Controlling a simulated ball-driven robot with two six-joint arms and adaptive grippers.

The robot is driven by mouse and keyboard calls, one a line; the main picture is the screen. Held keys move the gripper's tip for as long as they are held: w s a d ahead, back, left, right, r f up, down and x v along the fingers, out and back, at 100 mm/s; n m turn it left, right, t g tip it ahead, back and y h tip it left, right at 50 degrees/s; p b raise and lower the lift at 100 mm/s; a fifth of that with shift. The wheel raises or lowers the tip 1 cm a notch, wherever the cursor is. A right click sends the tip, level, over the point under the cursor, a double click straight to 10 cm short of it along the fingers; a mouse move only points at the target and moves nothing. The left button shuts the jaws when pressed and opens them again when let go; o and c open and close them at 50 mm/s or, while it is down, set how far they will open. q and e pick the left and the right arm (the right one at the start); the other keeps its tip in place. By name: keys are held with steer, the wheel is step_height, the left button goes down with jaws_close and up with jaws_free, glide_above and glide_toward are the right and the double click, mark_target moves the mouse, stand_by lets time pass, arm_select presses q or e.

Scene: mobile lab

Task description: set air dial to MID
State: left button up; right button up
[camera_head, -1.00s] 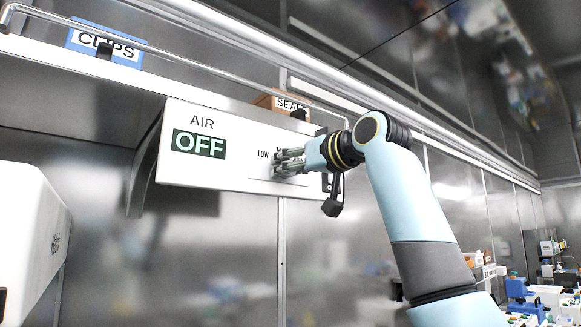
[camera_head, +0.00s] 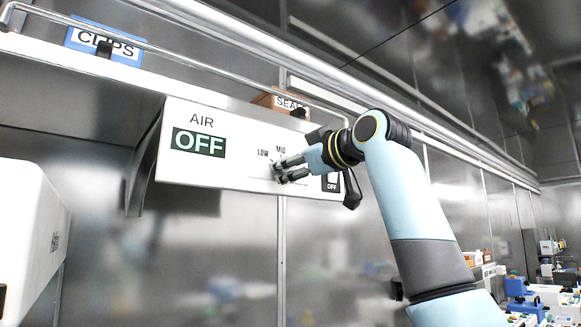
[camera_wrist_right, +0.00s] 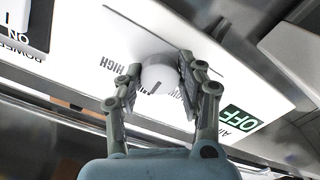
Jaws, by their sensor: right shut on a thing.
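The white air panel (camera_head: 235,165) is on the wall under the shelf, with LOW and MID printed above the dial in the head view. Its display (camera_head: 198,143) reads OFF. My right gripper (camera_head: 279,173) is at the panel, fingers to either side of the dial. In the right wrist view, the round white dial (camera_wrist_right: 158,74) sits between the two fingers of the gripper (camera_wrist_right: 160,72), which is shut on it. A dark mark shows on the dial's near side; I cannot tell exactly which label it meets. HIGH is readable beside one finger. My left gripper is out of view.
A power switch (camera_head: 331,183) marked OFF sits right of the dial. A blue CLIPS box (camera_head: 104,45) and a brown SEALS box (camera_head: 285,104) stand on the shelf above, behind a metal rail (camera_head: 200,68). A white machine (camera_head: 30,240) is at left.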

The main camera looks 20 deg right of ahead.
stand_by(0.3)
steer(key=o, duration=1.2)
steer(key=shift+c, duration=0.2)
steer(key=v, duration=1.2)
